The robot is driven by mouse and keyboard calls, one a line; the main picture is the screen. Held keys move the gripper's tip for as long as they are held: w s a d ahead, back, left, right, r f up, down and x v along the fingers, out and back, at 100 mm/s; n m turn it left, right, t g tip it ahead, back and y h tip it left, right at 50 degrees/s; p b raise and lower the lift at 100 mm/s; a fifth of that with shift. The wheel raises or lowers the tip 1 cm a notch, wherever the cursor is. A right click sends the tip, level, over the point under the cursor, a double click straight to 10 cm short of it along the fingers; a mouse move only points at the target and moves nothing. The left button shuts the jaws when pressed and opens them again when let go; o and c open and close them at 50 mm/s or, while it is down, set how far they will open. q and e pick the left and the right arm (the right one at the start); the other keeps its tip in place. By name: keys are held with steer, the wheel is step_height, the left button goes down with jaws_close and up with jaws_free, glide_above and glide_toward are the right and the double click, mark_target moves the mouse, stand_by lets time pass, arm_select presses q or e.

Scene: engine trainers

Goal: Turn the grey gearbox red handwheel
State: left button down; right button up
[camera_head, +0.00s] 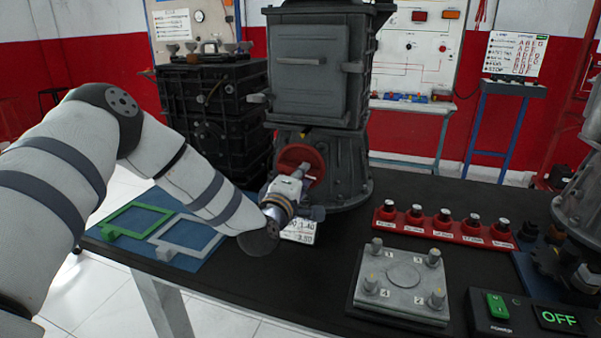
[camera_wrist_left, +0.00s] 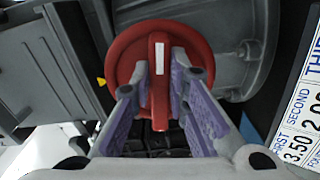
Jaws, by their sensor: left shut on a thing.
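The red handwheel (camera_head: 302,157) sits on the front of the grey gearbox (camera_head: 345,165), low on its housing. In the left wrist view the handwheel (camera_wrist_left: 192,42) is a red disc with a raised bar across it, and the bar carries a white mark. My left gripper (camera_head: 300,178) reaches the wheel from the front. In the left wrist view its purple-padded fingers (camera_wrist_left: 160,92) stand on both sides of the bar and are shut on it. The bar points nearly up and down in that view. My right gripper is in neither view.
A plate with several numbered bolts (camera_head: 402,284), a red rack of several black-topped pieces (camera_head: 445,229) and a power box (camera_head: 530,315) stand to the right. Green (camera_head: 137,220) and grey frames lie on a blue mat at left. A black engine block (camera_head: 210,118) stands beside the gearbox.

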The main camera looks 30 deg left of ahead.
arm_select(q)
steer(key=shift+a+m, duration=0.1)
steer(key=shift+m, duration=0.3)
steer(key=c, duration=1.6)
jaws_free()
steer(key=shift+o, duration=0.2)
steer(key=v, duration=1.2)
steer(key=shift+f, duration=0.15)
